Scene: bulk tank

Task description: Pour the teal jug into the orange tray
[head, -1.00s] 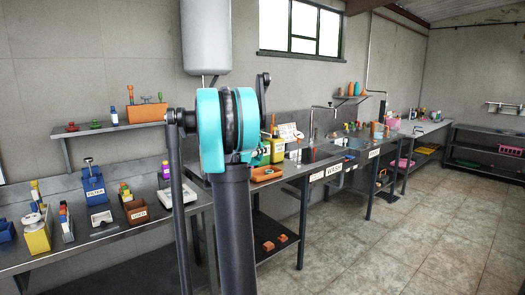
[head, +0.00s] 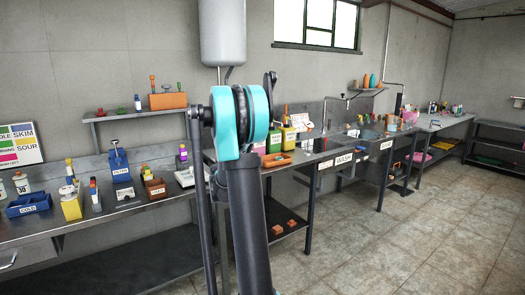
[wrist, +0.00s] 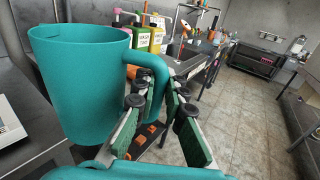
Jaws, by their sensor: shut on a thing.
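The teal jug (wrist: 85,85) fills the left of the wrist view, roughly upright, with its handle toward my gripper (wrist: 168,95). My gripper is shut on the jug's handle (wrist: 158,78), between its green-padded fingers. The jug's contents are hidden. The orange tray (head: 277,160) lies on the bench just right of my arm in the head view. In the wrist view, a bit of orange shows behind the jug's handle; I cannot tell if it is the tray. My gripper and the jug cannot be made out in the head view.
Labelled yellow and green containers (head: 288,138) stand behind the tray. Sinks (head: 368,134) lie farther right. A bench with a blue box (head: 119,165), a brown box (head: 155,189) and a blue bin (head: 29,204) runs left. The floor (head: 400,235) on the right is clear.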

